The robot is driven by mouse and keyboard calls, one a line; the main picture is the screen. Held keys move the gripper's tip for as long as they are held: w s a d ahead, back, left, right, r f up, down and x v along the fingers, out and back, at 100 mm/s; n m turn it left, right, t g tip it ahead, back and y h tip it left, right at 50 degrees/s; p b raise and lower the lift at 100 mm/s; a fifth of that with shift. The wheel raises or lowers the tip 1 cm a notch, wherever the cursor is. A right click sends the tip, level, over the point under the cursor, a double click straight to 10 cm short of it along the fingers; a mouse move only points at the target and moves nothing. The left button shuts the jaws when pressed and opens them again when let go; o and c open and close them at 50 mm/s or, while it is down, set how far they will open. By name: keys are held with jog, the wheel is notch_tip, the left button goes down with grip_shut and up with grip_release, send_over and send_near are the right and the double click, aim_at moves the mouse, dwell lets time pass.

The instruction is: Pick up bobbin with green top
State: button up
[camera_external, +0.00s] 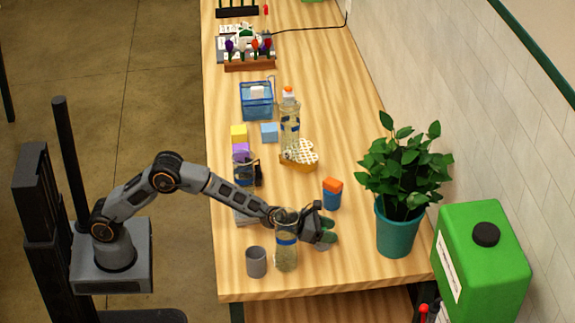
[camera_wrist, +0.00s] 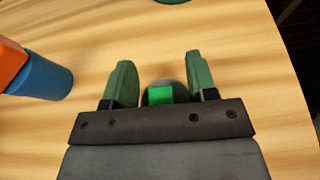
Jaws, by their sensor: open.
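The bobbin with the green top (camera_wrist: 160,95) shows in the wrist view as a grey round piece with a bright green square on it. It is between the two dark green fingers of my gripper (camera_wrist: 158,70), with a gap on each side, and its near part is hidden by the gripper body. In the external view my gripper (camera_external: 329,231) is low over the near end of the table, open. A small grey patch below the fingers there may be the bobbin, but its top is hidden.
A blue bobbin with an orange top (camera_external: 332,193) stands near my gripper; it also shows in the wrist view (camera_wrist: 42,76). A tall glass vase (camera_external: 286,255) and a grey cup (camera_external: 256,262) stand left of the gripper. A potted plant (camera_external: 398,230) stands to the right.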

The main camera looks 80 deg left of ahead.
grip_shut()
dwell(0.5)
